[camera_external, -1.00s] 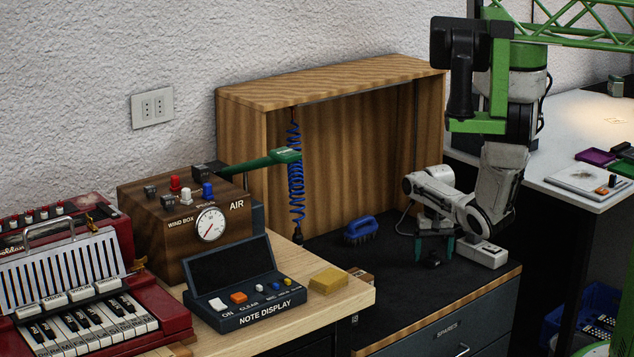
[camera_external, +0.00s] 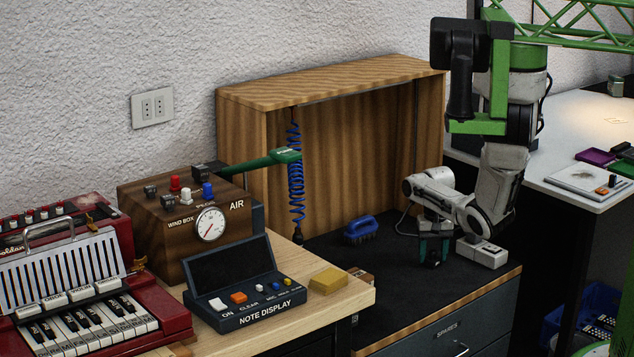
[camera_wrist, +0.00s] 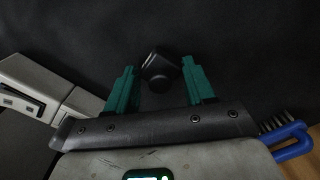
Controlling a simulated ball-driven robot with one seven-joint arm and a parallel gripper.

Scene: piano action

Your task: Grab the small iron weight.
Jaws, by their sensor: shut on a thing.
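The small iron weight (camera_wrist: 160,68) is a small black block in the wrist view, between the tips of my gripper's two green fingers. My gripper (camera_wrist: 160,80) is shut on it. In the outside view my gripper (camera_external: 433,250) points down at the dark worktop below the wooden hood. The weight shows there only as a dark shape at the fingertips. It is dark on dark, so I cannot tell whether it still touches the surface.
A blue-handled brush (camera_external: 361,229) lies left of my gripper; its handle also shows in the wrist view (camera_wrist: 292,145). A wooden hood (camera_external: 340,160) stands behind. A yellow block (camera_external: 328,281) and the note display box (camera_external: 245,300) are on the pale bench. The dark worktop (camera_external: 400,310) is clear in front.

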